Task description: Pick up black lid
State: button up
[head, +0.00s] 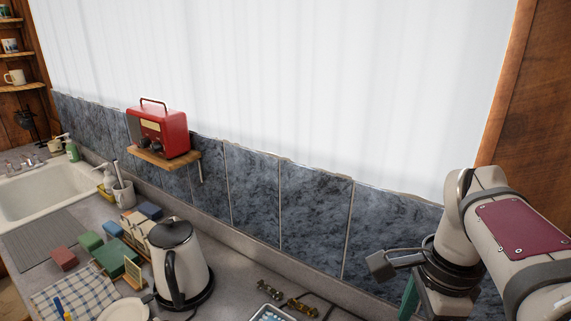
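A black lid (169,232) with a small knob sits on top of the white kettle (190,262) on the counter in the head view. The kettle stands upright on a black base, with its black handle on the left side. My gripper (384,265) is at the right, in front of the tiled wall, well to the right of the lid and apart from it. One grey finger shows pointing left; the rest of the gripper is partly hidden by the arm, so its opening cannot be told. Nothing is seen held in it.
A red radio (158,129) stands on a wooden wall shelf (165,158) behind the kettle. Coloured blocks (90,240), a checked cloth (62,292) and a plate (124,310) lie left of it. A metal tray (271,314) and small metal items (300,306) lie to the right.

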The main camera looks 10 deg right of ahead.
jog(key=s+a+f+n, duration=0.2)
jog(key=a+n, duration=0.3)
jog(key=a, duration=0.1)
jog(key=s+a+f+n+y, duration=0.1)
jog(key=s+a+f+n, duration=0.2)
jog(key=a+n, duration=0.2)
jog(key=shift+s+a, duration=0.25)
jog(key=shift+a, duration=0.4)
jog(key=s+a+f+n, duration=0.1)
jog(key=s+a+n, duration=0.1)
jog(key=s+a+f+n, duration=0.2)
jog(key=n, duration=0.1)
jog(key=shift+s+f, duration=0.1)
jog(key=shift+s, duration=0.15)
jog(key=shift+c, duration=0.9)
jog(key=shift+s+a+f+n, duration=0.1)
jog(key=shift+s+f+n, duration=0.1)
jog(key=shift+n, duration=0.3)
jog(key=shift+c, duration=1.3)
jog(key=shift+w, duration=0.1)
